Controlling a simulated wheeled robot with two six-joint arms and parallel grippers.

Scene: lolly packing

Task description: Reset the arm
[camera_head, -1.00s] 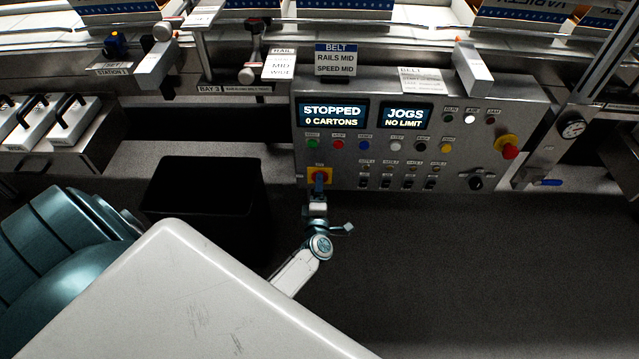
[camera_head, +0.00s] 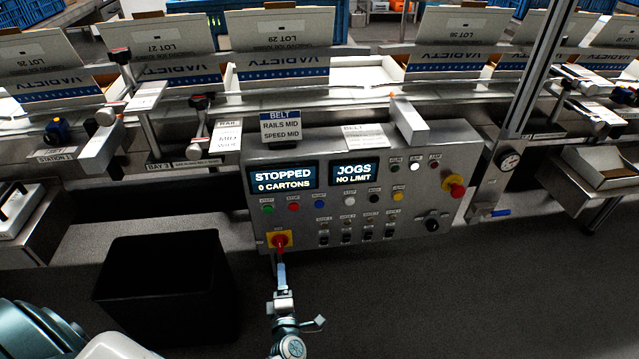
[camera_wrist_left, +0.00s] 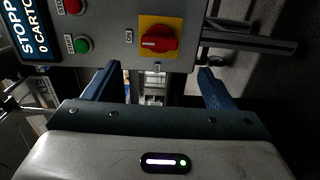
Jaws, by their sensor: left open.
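My left gripper (camera_head: 281,276) reaches up from the bottom of the head view, in front of the lower left corner of the grey control panel (camera_head: 410,212). In the left wrist view its two dark fingers (camera_wrist_left: 158,88) are spread apart with nothing between them. A red rotary switch (camera_head: 279,241) on a yellow plate sits just beyond the fingertips. In the left wrist view the red switch handle (camera_wrist_left: 159,44) is clear of both fingers. The panel's screens (camera_head: 283,177) read STOPPED, 0 CARTONS and JOGS, NO LIMIT. My right gripper is not in view.
A black bin (camera_head: 165,290) stands on the floor left of my left gripper. A red emergency knob (camera_head: 456,190) sticks out at the panel's right. Cartons (camera_head: 283,45) stand along the belt behind. The dark floor (camera_head: 450,300) at right is clear.

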